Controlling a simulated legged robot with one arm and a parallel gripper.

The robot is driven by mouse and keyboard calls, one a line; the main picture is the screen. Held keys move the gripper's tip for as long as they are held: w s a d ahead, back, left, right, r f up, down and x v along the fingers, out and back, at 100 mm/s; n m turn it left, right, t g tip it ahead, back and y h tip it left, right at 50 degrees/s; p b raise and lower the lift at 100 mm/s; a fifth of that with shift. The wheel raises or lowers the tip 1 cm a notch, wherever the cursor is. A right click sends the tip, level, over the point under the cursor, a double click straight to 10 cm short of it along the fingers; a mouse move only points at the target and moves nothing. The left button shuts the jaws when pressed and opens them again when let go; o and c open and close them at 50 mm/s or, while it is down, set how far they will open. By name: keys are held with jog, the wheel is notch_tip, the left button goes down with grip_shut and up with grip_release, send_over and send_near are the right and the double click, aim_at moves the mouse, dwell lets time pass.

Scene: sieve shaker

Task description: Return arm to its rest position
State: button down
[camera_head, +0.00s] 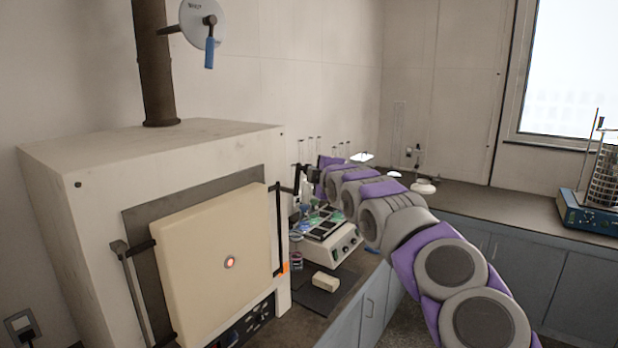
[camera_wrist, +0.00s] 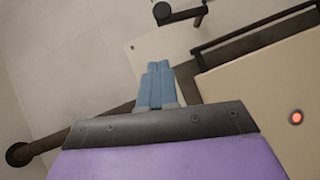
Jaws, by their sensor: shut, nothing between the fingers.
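My arm reaches from the lower right to the middle of the head view, with purple and grey links. My gripper (camera_wrist: 155,82) shows in the wrist view as two blue-grey fingers, shut together with nothing between them. In the wrist view the fingers appear in front of the pale furnace body, left of its door. In the head view the far end of my arm is beside the furnace's right edge, near the door's right-hand bar; the fingertips cannot be made out there. The furnace door (camera_head: 205,258) is cream with a glowing red spot and looks closed.
The furnace (camera_head: 75,200) fills the left, with a dark pipe (camera_head: 154,70) above. A white bench device (camera_head: 333,247), a small cream block (camera_head: 326,283) and glassware stand on the bench beyond my arm. A sieve stack on a blue base (camera_head: 590,212) stands far right.

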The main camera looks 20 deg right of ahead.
jog(key=s+a+r+n+t+y, duration=0.25)
jog(key=s+a+r+n, duration=0.25)
jog(key=a+r+n, duration=0.3)
jog(key=s+a+r+n+t+y, duration=0.1)
jog(key=s+a+r+n+y, duration=0.4)
jog(key=r+n, duration=0.4)
jog(key=s+a+f+n+g+y, duration=0.3)
jog(key=s+a+n, duration=0.3)
jog(key=a+n, duration=0.4)
jog(key=s+a+f+n+g+y, duration=0.35)
jog(key=s+a+n, duration=0.25)
jog(key=a+n, duration=0.45)
jog(key=s+a+f+n+g+h, duration=0.15)
jog(key=s+f+n+g, duration=0.35)
jog(key=f, duration=0.5)
jog(key=s+f+n+g+h, duration=0.3)
jog(key=s+f+n, duration=0.35)
jog(key=f, duration=0.25)
jog(key=s+d+f+n+g+h, duration=0.7)
jog(key=s+d+f+h, duration=0.2)
jog(key=s+d+f, duration=1.1)
jog(key=shift+s+f, duration=0.9)
jog(key=shift+f, duration=0.05)
